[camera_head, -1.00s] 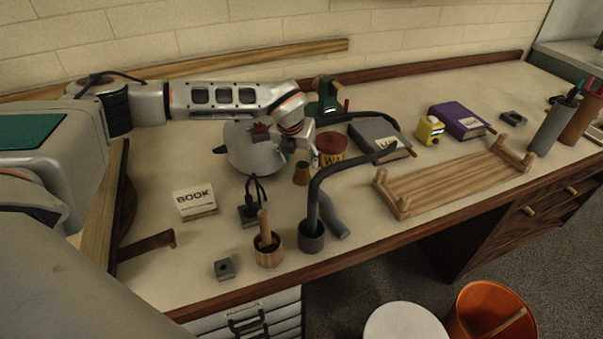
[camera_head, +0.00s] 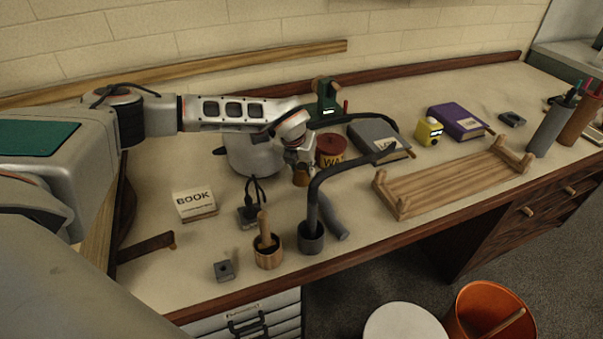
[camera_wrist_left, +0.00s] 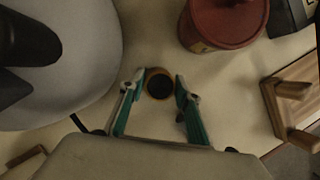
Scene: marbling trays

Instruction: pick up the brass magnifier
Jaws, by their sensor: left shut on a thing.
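The brass magnifier (camera_head: 300,181) is a small, short brass-brown piece standing on the bench in front of the red wax tin (camera_head: 331,149). In the left wrist view the magnifier (camera_wrist_left: 158,84) shows from above as a brass ring around a dark centre. My left gripper (camera_head: 301,171) comes down over it from above and hides its upper part. In the left wrist view the green-sided fingers of my left gripper (camera_wrist_left: 160,80) are on either side of it, shut on it. It appears to be still at bench level. My right gripper is not in view.
A grey rounded kettle-like vessel (camera_head: 252,155) stands close left of the gripper. A dark bent-arm stand (camera_head: 312,205) rises just in front. A grey book (camera_head: 375,138) and wooden rack (camera_head: 450,185) lie to the right. A white book (camera_head: 195,205) lies at left, with bare bench around it.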

